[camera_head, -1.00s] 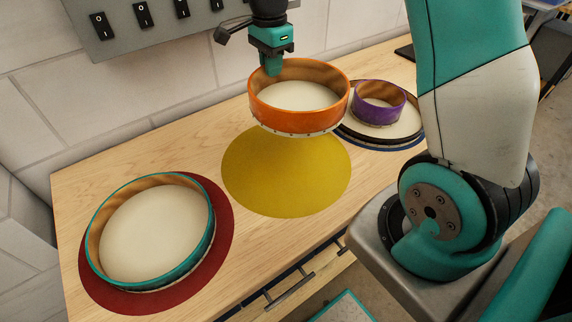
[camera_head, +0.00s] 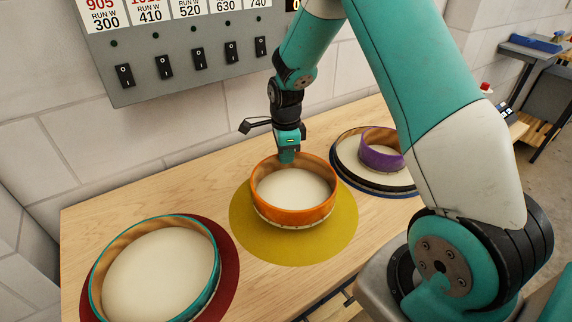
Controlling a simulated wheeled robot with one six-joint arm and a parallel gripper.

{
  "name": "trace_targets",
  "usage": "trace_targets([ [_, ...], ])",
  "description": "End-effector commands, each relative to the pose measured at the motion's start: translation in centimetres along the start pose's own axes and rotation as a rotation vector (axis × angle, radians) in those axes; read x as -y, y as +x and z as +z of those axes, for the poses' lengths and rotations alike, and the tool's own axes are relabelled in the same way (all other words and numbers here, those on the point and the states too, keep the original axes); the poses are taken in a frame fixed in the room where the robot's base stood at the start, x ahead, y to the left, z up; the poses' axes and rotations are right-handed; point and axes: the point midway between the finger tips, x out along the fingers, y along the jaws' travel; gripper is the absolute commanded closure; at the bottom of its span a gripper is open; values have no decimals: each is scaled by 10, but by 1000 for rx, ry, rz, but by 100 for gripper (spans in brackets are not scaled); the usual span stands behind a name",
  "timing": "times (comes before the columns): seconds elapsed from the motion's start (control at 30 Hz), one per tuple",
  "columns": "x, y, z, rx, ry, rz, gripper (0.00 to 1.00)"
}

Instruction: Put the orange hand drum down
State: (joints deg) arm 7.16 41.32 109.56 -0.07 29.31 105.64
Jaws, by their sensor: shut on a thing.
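The orange hand drum (camera_head: 298,215) is level, with its pale skin showing inside the rim. It is over the yellow round mat (camera_head: 315,248), toward the mat's far side; I cannot tell for sure whether its underside touches the mat. My gripper (camera_head: 287,156) is shut on the far rim of the orange drum. The fingertips are partly hidden behind and inside the rim.
A teal drum (camera_head: 160,270) sits on a red mat (camera_head: 230,270) at the left. At the right, a small purple drum (camera_head: 381,158) rests on a larger dark-rimmed drum (camera_head: 345,175). A switch panel (camera_head: 190,85) hangs on the wall behind the wooden bench (camera_head: 120,210).

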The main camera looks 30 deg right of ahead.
Motion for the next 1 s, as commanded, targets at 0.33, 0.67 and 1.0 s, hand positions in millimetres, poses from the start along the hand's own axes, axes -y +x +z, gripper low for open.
trace_targets([
  [0.33,0,40,0,0,-1,1,100],
  [0.67,0,44,0,1,-1,-1,100],
  [1.0,0,45,0,0,-1,-1,67],
])
